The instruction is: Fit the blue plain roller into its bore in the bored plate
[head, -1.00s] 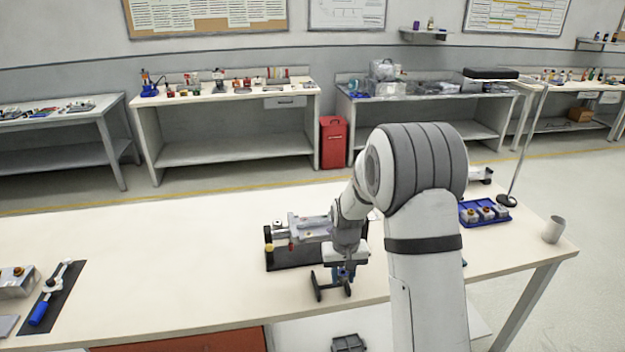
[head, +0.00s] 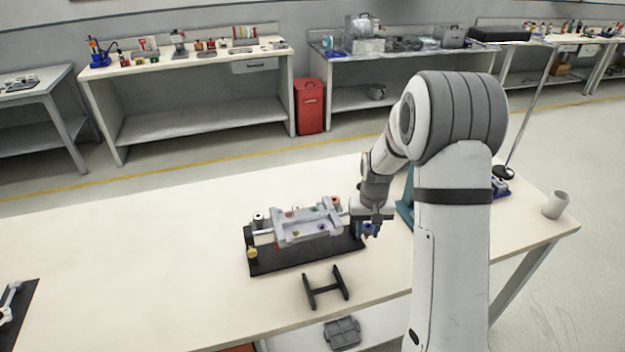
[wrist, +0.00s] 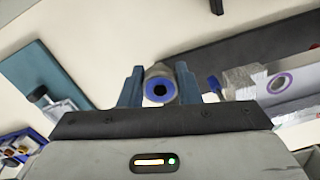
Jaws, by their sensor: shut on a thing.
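The blue plain roller (wrist: 158,72) shows end-on in the wrist view, a grey body with a blue ring around a dark hole. My gripper (wrist: 159,88) is shut on it, one finger on each side. In the head view my gripper (head: 369,231) hangs just beyond the right end of the bored plate (head: 303,224); the roller is hard to tell from the fingers there. The grey plate sits raised on a black base (head: 290,261) and has several coloured marks. In the wrist view part of the plate (wrist: 300,98) shows at right, with a purple-ringed bore.
An empty black stand (head: 325,288) is in front of the base, near the table's front edge. The table left of the base is mostly clear.

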